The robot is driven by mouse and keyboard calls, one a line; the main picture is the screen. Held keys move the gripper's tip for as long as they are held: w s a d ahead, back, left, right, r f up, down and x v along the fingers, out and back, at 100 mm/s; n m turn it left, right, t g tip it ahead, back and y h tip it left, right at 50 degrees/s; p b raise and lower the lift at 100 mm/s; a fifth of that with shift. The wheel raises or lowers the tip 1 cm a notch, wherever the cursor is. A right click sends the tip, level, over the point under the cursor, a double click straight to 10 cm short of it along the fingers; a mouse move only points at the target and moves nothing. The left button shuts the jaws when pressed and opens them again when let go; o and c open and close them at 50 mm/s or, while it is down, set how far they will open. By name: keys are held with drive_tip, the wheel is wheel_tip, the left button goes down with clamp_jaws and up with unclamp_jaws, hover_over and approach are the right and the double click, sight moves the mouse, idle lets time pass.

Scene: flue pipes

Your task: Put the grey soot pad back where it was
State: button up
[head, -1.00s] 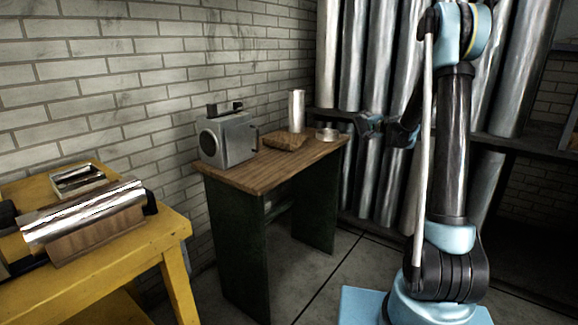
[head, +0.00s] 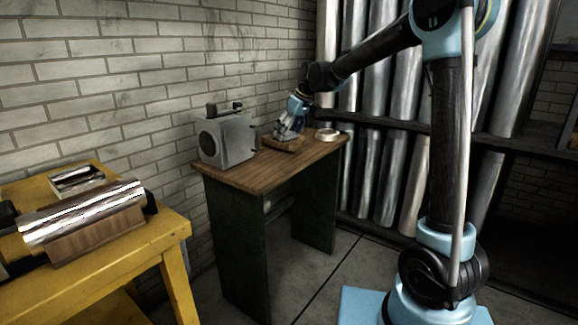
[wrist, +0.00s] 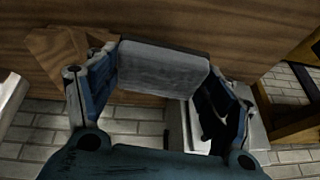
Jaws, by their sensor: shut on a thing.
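The grey soot pad (wrist: 163,70) is a pale grey slab with a dark edge, clamped between the two fingers of my gripper (wrist: 163,78) in the wrist view. In the head view my gripper (head: 289,128) is low over the back part of the small wooden-topped table (head: 240,177), right of the grey metal box and at the brown lump. The pad is too small to make out there. I cannot tell whether the pad touches the tabletop.
A grey metal box (head: 228,138) with a round front stands left of my gripper. A brown lump (head: 270,144) lies beside the gripper, and a shiny ring (head: 327,134) stands to its right. A yellow bench (head: 150,240) is at left; tall metal pipes (head: 375,150) stand behind.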

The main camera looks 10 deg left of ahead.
sight(287, 135)
drive_tip(key=s, duration=0.2)
drive_tip(key=s+d+r, duration=0.1)
drive_tip(key=shift+r+n, duration=0.1)
drive_tip(key=shift+n, duration=0.3)
drive_tip(key=shift+s+d, duration=0.1)
drive_tip(key=shift+s, duration=0.05)
wheel_tip(287, 135, down, 10)
drive_tip(key=shift+r, duration=0.1)
drive_tip(key=o, duration=0.9)
drive_tip(key=shift+o, duration=0.2)
